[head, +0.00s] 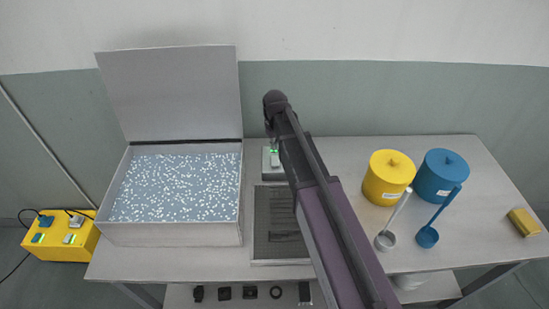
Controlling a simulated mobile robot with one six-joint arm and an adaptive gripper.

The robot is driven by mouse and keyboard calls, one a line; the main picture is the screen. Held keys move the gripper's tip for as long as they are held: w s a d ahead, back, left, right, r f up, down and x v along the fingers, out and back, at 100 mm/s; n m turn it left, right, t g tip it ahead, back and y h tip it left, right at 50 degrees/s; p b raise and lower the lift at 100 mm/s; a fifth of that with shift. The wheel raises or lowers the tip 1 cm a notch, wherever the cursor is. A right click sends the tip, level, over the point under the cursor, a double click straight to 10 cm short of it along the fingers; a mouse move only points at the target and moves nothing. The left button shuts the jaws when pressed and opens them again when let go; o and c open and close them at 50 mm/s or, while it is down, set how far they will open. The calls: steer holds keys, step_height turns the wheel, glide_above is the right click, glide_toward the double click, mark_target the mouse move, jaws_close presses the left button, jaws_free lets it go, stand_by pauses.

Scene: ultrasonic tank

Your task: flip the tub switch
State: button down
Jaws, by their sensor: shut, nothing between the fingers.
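The grey tub (172,233) stands on the left of the table with its lid (168,92) raised. It holds blue liquid covered in white specks. A small grey switch box (269,175) with a green light stands just right of the tub's back corner. My gripper (273,143) is shut and empty, pointing down at the back of this box. My arm hides the box's right side. I cannot tell whether the fingertips touch the switch, or which way the switch is set.
A dark mesh tray (270,224) lies in front of the switch box, partly under my arm. A yellow canister (386,180), a blue canister (440,178), two ladles and a yellow sponge (523,222) are on the right. A yellow box (62,242) with switches stands left of the table.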

steer(key=shift+r+p, duration=1.2)
steer(key=shift+r, duration=0.25)
